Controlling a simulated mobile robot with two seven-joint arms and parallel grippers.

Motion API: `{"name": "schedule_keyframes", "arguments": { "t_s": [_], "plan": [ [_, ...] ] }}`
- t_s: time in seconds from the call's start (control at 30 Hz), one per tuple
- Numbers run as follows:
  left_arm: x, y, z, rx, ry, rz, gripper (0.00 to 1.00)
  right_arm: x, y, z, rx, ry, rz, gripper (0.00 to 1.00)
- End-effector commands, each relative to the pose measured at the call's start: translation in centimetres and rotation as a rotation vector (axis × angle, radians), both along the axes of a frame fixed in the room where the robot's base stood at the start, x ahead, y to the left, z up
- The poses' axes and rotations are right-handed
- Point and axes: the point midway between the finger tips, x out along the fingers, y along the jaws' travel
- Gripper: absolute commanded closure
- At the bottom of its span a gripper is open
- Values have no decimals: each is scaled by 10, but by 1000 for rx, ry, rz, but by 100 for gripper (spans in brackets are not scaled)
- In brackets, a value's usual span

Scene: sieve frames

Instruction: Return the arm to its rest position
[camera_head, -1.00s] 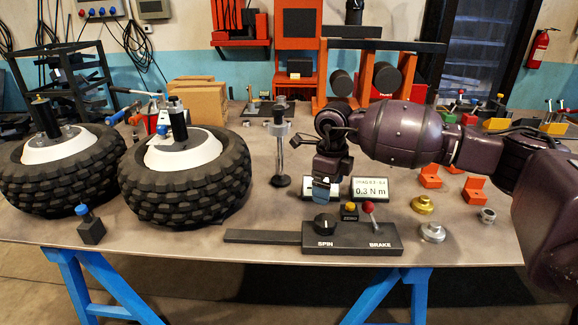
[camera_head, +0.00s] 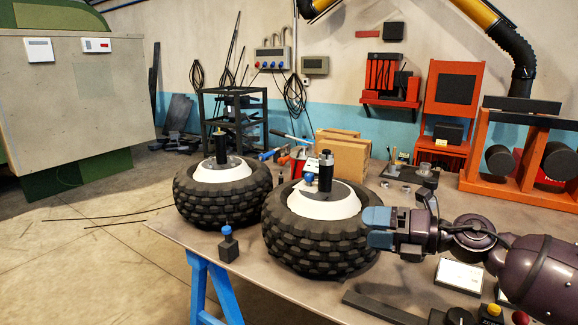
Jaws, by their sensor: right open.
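My right arm (camera_head: 480,240) comes in from the right, low over the table. Its gripper (camera_head: 379,228) points left, with blue-tipped fingers apart and nothing between them. The fingertips are at the right side of the nearer black tyre (camera_head: 310,245) with a white hub; I cannot tell if they touch it. A second tyre (camera_head: 222,205) stands to its left. My left gripper is not in view.
The table (camera_head: 300,292) has a small black block with a blue knob (camera_head: 228,243) at its left edge. A white display card (camera_head: 458,275) and a dark bar (camera_head: 380,308) lie near the arm. Cardboard boxes (camera_head: 345,155) and an orange rack (camera_head: 515,180) are behind.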

Motion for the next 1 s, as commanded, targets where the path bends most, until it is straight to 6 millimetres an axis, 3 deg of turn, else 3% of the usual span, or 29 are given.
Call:
{"name": "schedule_keyframes", "arguments": {
  "t_s": [0.1,0.23,0.47,0.67,0.8,1.0],
  "plan": [
    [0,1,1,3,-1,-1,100,-6,8,-4,301,139,-126,12],
    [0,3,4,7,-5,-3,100,-10,-2,-23,575,320,-287,12],
    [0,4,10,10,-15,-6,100,-34,-31,-89,930,662,-577,12],
    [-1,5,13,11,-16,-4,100,-76,-55,-159,1156,949,-808,12],
    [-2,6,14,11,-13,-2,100,-117,-68,-204,1288,1123,-946,12],
    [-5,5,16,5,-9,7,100,-184,-82,-257,1459,1301,-1104,12]
  ]
}}
